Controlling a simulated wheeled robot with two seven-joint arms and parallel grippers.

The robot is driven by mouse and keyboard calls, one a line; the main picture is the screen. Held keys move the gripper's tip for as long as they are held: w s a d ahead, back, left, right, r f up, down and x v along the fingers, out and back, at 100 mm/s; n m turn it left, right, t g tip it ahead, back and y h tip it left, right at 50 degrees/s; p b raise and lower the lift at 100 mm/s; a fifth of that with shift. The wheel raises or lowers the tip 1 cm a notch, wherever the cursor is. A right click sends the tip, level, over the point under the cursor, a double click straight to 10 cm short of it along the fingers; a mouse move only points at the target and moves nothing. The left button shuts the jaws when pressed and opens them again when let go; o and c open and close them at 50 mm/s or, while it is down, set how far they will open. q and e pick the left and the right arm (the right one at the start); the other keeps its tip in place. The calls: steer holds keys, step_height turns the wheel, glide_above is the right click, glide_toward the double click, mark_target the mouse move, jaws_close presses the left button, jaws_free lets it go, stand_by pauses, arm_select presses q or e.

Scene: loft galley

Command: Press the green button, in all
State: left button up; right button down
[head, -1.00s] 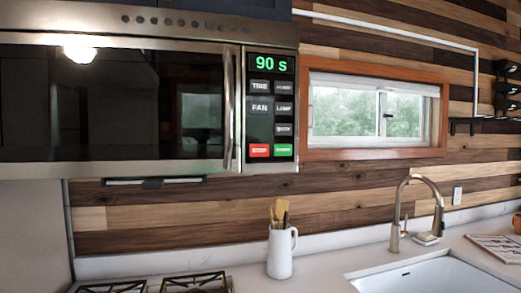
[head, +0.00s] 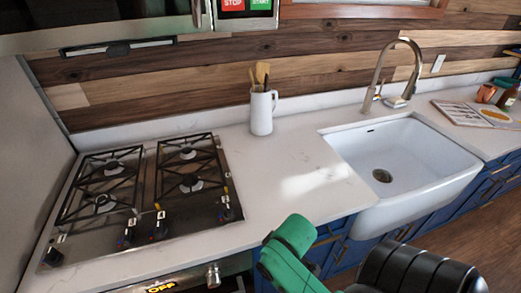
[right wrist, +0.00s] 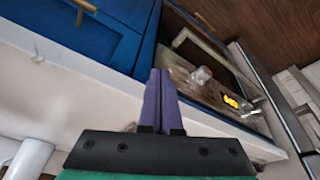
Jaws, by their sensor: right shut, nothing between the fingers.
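The green START button (head: 262,3) shows at the top edge of the head view, on the microwave's control panel. The red STOP button (head: 232,4) is to its left. The rest of the panel and its display are cut off above the picture. My right gripper shows in the right wrist view, its purple fingers (right wrist: 161,72) together with nothing between them. It is apart from the button, which that view does not show. My left gripper is in neither view.
A stove (head: 146,200) with knobs is at the left. A white jug (head: 262,113) of utensils stands on the counter near the wall. A sink (head: 400,160) and curved tap (head: 378,75) are at the right.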

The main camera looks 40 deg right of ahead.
steer(key=w+d+r+m+t, duration=0.35)
steer(key=w+r+t, duration=0.25)
steer(key=w+r, duration=0.55)
steer(key=m+t+h, duration=0.4)
steer(key=m+t, duration=0.1)
steer(key=t, duration=0.7)
glide_toward(268, 9)
steer(key=w+a+f, duration=0.3)
steer(key=a+f, duration=0.4)
steer(key=f, duration=0.3)
steer(key=s+d+r+m+t+h, duration=0.1)
steer(key=s+r+t, duration=0.1)
steer(key=r, duration=0.5)
steer(key=s+d+r+m+t+h, duration=0.1)
steer(key=s+r+m+t, duration=0.1)
steer(key=r, duration=0.4)
steer(key=shift+s+d+r+t, duration=0.25)
steer(key=shift+s+r+t, duration=0.2)
steer(key=shift+s, duration=0.25)
steer(key=shift+m, duration=0.25)
steer(key=w+d, duration=0.1)
steer(key=w, duration=0.4)
steer(key=w+d+p, duration=0.1)
steer(key=w, duration=0.1)
steer(key=shift+w+d, duration=0.25)
steer(key=shift+d, duration=0.05)
steer(key=shift+w+d+f, duration=0.1)
steer(key=shift+w+d, duration=0.05)
steer(key=shift+w, duration=0.3)
